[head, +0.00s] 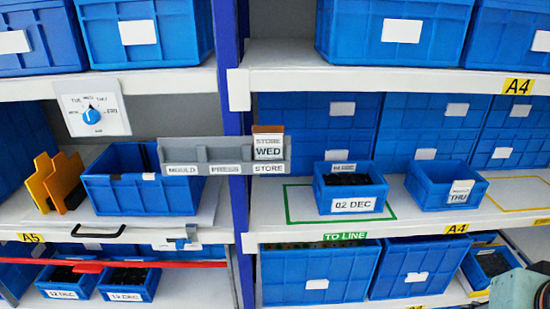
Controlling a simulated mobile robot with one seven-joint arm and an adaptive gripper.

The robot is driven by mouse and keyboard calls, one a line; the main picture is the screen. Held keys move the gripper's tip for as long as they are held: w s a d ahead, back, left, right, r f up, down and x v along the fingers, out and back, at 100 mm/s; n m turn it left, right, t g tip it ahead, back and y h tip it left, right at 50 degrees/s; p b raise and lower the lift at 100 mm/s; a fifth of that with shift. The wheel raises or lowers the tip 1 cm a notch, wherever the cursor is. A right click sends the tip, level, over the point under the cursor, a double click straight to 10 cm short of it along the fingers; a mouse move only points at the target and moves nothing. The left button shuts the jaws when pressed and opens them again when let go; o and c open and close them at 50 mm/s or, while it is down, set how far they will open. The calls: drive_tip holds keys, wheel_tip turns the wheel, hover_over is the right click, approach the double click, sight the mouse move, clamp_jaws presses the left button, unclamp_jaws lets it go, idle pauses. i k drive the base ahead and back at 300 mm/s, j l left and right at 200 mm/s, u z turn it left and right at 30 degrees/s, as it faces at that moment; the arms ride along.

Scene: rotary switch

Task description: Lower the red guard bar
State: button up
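The red guard bar (170,264) runs roughly level across the lower left bay, in front of the lower shelf. It crosses just above two small blue bins, one labelled 12 DEC (62,292) and one labelled 13 DEC (126,294). A thicker red piece (88,267) shows on or just behind the bar, left of its middle. The bar's right end is near the post at the bay's right side; how it is held there is too small to tell. Its left end runs out of view. My gripper is not in view; a pale green part of my arm shows at the bottom right corner.
Above the bar are a black handle (98,231) and a small blue-and-grey fitting (184,242) at the shelf edge. A rotary switch with a blue knob (92,116) hangs higher up. A grey sorting rack (215,150) juts out at centre. Blue bins fill the shelves.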

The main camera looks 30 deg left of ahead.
sight(95, 267)
drive_tip(key=u, duration=2.65)
